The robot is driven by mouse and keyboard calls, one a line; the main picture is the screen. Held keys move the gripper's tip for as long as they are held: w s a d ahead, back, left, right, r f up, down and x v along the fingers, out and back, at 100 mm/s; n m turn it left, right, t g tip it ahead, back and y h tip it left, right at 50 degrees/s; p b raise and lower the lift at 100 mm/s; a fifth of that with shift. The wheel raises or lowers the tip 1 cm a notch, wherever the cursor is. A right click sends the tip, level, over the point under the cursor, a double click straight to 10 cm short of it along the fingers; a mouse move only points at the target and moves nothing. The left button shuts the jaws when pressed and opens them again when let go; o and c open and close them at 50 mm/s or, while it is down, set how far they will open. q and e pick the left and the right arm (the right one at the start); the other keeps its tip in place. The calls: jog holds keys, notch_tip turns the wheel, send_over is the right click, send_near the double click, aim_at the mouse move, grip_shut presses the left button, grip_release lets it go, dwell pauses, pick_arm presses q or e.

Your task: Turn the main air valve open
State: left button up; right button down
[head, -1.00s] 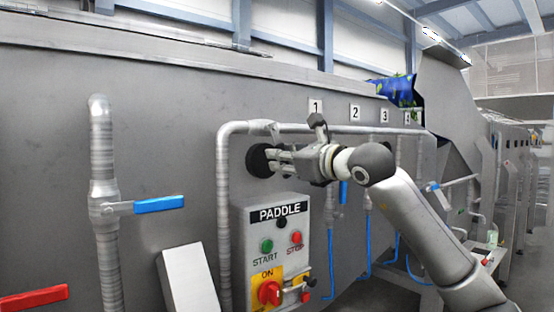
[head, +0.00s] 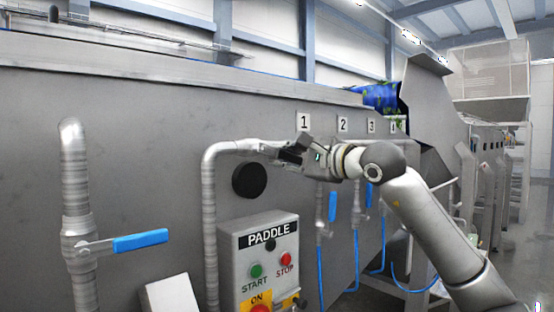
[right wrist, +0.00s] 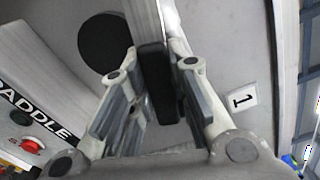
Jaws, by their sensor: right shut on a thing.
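My right gripper (head: 286,156) is at the horizontal pipe (head: 238,148) beside the number 1 label. In the right wrist view the gripper (right wrist: 152,72) is shut on a dark bar-shaped handle (right wrist: 156,85), which stands between its fingers in front of the pale pipe. I take this handle to be the main air valve's. The gripper hides most of the valve in the head view, so its angle is hard to tell there. My left gripper is not in view.
A black round disc (head: 249,180) is on the steel wall left of the gripper. Below are the PADDLE control box (head: 236,262) and blue drop-valve handles (head: 333,206). A standing pipe (head: 76,190) with a blue lever (head: 140,241) is at left.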

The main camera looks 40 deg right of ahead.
jog(key=shift+d+r+n+p, duration=0.15)
jog(key=shift+r+n+p, duration=0.3)
jog(key=shift+r+n, duration=0.2)
jog(key=shift+r+n+p, duration=0.2)
jog(key=shift+n+p, duration=0.15)
jog(key=shift+n, duration=0.2)
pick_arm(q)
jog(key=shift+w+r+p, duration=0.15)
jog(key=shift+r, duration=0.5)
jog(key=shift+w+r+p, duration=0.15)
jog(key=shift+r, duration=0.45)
pick_arm(e)
jog(key=shift+r+n, duration=0.15)
jog(key=shift+n, duration=0.35)
jog(key=c, duration=1.3)
grip_release()
jog(key=shift+s, duration=0.1)
